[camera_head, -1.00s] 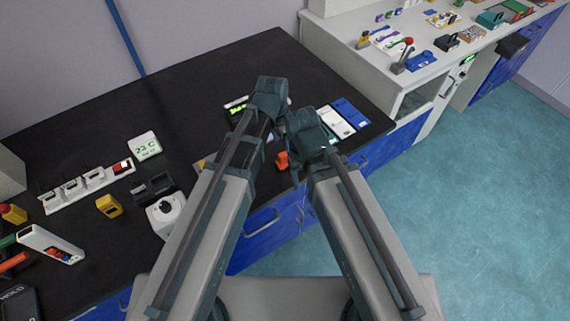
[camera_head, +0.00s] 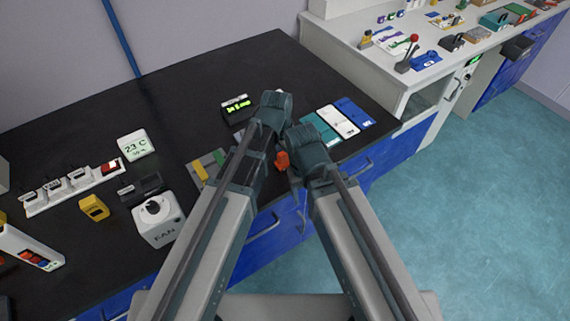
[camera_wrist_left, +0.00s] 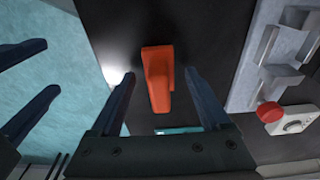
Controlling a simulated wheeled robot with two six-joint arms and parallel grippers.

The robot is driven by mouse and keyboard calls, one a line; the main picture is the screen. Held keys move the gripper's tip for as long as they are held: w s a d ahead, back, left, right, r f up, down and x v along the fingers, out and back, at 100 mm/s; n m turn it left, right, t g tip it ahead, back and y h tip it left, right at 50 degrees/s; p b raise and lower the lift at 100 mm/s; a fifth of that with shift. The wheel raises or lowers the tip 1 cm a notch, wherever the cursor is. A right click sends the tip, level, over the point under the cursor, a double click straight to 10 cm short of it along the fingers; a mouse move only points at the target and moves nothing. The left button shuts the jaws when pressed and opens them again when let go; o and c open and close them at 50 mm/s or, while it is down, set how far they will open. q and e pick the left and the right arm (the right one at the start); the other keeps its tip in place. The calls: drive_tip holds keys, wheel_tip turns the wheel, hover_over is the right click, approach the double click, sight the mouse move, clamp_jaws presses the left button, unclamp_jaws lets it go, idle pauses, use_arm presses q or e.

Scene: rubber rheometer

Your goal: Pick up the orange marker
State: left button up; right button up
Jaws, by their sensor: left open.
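The orange marker (camera_head: 282,160) is on the black bench near its front edge, between my two arms in the head view. In the left wrist view the orange marker (camera_wrist_left: 157,82) is a blocky orange piece with a wider far end. My left gripper (camera_wrist_left: 160,88) is open, with one finger on each side of the marker and a visible gap to both. The fingers do not visibly touch it. My right gripper (camera_wrist_left: 28,82) shows at the left edge of the left wrist view, its two fingers apart. In the head view the arms hide most of both grippers.
A white fan box (camera_head: 158,219), a clock display (camera_head: 136,146) and a switch strip (camera_head: 72,188) stand on the left of the bench. Flat blue and white cards (camera_head: 340,120) lie to the right. A black timer (camera_head: 238,107) stands behind. The bench's far middle is clear.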

use_arm(q)
drive_tip(key=shift+f, duration=0.5)
drive_tip(key=shift+r, duration=0.1)
use_arm(e)
drive_tip(key=shift+f, duration=0.45)
use_arm(q)
drive_tip(key=shift+c, duration=0.2)
clamp_jaws()
drive_tip(key=shift+r, duration=0.1)
use_arm(e)
drive_tip(key=shift+r, duration=0.15)
use_arm(q)
wheel_tip(320, 180, up, 10)
drive_tip(key=p, duration=1)
use_arm(e)
wheel_tip(320, 180, up, 10)
